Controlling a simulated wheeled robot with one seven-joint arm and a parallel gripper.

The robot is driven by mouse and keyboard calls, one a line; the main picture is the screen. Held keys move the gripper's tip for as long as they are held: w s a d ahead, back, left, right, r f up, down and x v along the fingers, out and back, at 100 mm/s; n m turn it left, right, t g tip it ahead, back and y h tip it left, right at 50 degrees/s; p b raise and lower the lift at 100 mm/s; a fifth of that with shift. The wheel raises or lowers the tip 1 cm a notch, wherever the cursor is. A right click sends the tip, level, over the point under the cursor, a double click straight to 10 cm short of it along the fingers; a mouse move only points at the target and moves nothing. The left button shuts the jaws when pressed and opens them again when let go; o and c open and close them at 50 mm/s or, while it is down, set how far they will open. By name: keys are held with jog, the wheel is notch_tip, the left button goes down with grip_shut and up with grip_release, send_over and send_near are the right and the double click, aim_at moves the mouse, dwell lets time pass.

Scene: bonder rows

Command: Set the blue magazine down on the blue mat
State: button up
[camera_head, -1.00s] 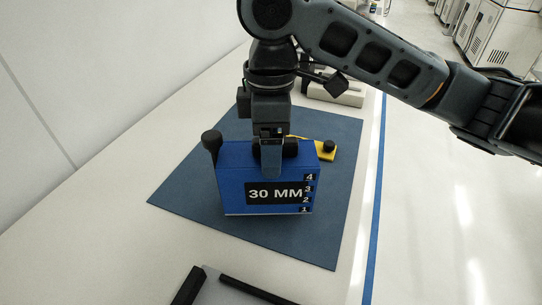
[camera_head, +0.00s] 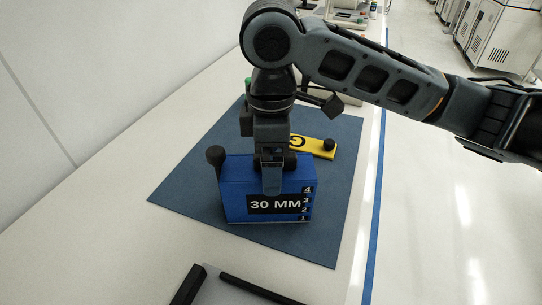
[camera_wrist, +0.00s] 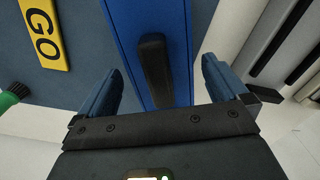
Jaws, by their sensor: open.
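The blue magazine (camera_head: 238,208), labelled 30 MM with numbers 1 to 4, stands upright on the blue mat (camera_head: 325,220). My gripper (camera_head: 271,185) is directly over it, with one finger in front of its labelled face. In the wrist view my gripper (camera_wrist: 165,85) has its two fingers spread on either side of the magazine (camera_wrist: 125,25) and its black top handle (camera_wrist: 154,70). Gaps show between the fingers and the handle. The far finger is hidden in the head view.
A yellow GO tag (camera_head: 312,146) with a black knob lies on the mat behind the magazine. A grey tray with black rails (camera_head: 230,290) is at the front edge. Equipment stands at the back of the white bench (camera_head: 110,190). The bench left of the mat is clear.

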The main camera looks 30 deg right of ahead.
jog(key=shift+r, duration=0.1)
notch_tip(320, 180, up, 12)
jog(key=shift+p, duration=0.3)
jog(key=shift+s, duration=0.1)
dwell(0.6)
